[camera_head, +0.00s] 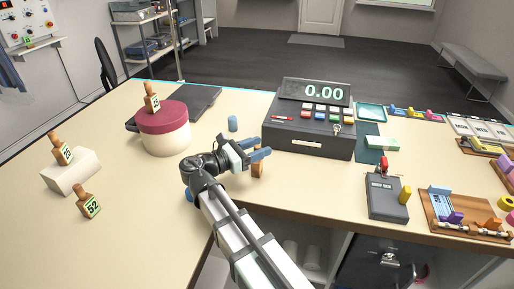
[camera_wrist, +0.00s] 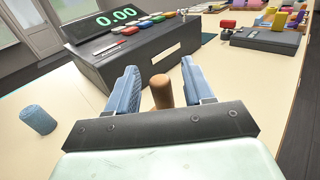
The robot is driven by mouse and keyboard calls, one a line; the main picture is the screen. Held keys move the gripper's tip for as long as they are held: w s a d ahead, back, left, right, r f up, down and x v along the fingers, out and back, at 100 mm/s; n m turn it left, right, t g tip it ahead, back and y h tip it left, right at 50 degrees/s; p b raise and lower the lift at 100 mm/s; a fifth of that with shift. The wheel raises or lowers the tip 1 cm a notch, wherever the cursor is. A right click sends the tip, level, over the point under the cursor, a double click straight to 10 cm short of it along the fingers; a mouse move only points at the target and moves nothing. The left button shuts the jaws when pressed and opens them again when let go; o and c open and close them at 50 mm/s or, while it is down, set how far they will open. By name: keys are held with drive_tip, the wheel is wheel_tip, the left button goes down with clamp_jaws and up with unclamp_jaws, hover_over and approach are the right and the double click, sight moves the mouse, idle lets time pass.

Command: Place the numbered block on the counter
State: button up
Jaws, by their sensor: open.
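My gripper (camera_head: 255,149) is open above the counter (camera_head: 235,105), in front of the cash register. A brown wooden block (camera_head: 257,170) stands at the gripper, partly hidden by a finger. In the wrist view its rounded wooden knob (camera_wrist: 162,92) sits between the two blue fingers, with gaps at the sides. No number on it shows. Similar numbered wooden blocks stand at left: one (camera_head: 152,98) on a round maroon-lidded box, one (camera_head: 62,150) on a white block, and one marked 52 (camera_head: 88,204) directly on the counter.
The black cash register (camera_head: 308,132) reading 0.00 stands behind the gripper. A blue cylinder (camera_head: 233,123) stands left of it. The maroon-lidded box (camera_head: 165,140) and white block (camera_head: 72,176) are at left. A grey device (camera_head: 386,197) is at right. The counter's left front is largely clear.

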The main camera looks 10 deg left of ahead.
drive_tip(key=shift+s+a+r, duration=0.1)
drive_tip(key=shift+s+a, duration=0.05)
drive_tip(key=shift+a, duration=0.05)
drive_tip(key=v, duration=1.1)
drive_tip(key=shift+s+a, duration=0.15)
drive_tip(key=shift+s, duration=0.05)
